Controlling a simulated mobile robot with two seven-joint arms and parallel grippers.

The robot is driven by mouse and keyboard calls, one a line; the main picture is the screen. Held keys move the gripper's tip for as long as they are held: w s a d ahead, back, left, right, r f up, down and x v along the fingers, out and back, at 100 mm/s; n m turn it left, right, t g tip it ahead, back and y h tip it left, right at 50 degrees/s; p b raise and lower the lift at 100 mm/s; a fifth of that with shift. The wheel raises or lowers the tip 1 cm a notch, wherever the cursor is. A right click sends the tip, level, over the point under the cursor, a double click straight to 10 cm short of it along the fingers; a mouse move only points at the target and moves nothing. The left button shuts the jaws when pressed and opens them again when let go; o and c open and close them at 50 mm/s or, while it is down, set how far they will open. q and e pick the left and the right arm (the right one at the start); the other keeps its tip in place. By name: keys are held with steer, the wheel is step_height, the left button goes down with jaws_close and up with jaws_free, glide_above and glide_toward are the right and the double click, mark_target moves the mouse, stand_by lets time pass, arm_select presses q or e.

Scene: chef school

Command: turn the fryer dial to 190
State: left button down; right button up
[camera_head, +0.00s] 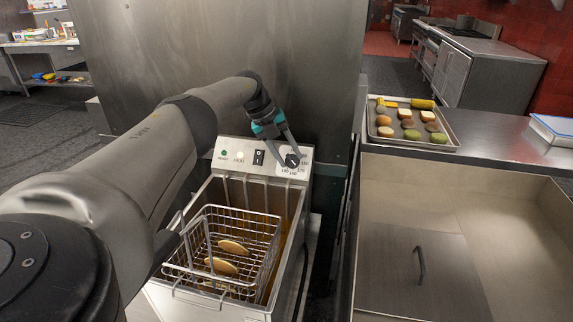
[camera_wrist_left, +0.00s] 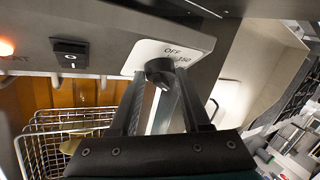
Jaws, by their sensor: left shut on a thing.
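The fryer dial (camera_head: 292,160) is a dark round knob on a white plate at the right of the fryer's front panel (camera_head: 222,167). Small numbers ring it, too small to read surely. In the left wrist view, the dial (camera_wrist_left: 160,71) sits between my fingertips, with "OFF" and another number printed beside it. My left gripper (camera_head: 289,154), with teal parts, reaches down to the panel and is shut on the dial. Its two dark fingers (camera_wrist_left: 160,85) lie on either side of the knob. Where the dial points is unclear. My right gripper is not in view.
A wire basket (camera_head: 208,222) with several tan pieces sits in the fryer. The panel has a green light (camera_head: 224,152), a pale light (camera_head: 239,154) and a black switch (camera_head: 259,157). A tray of food (camera_head: 447,143) stands on the right counter. A steel wall rises behind.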

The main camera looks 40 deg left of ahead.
arm_select(q)
steer(key=shift+w+d+m+g+y+b, duration=0.15)
steer(key=shift+m+g+y+b, duration=0.45)
steer(key=shift+b, duration=0.5)
steer(key=shift+c, duration=1.8)
jaws_free()
steer(key=shift+r, duration=0.15)
steer(key=shift+r, duration=0.25)
steer(key=p+v, duration=0.4)
steer(key=v, duration=1)
steer(key=shift+s+a, duration=0.3)
steer(key=shift+a, duration=0.1)
steer(key=shift+r, duration=0.1)
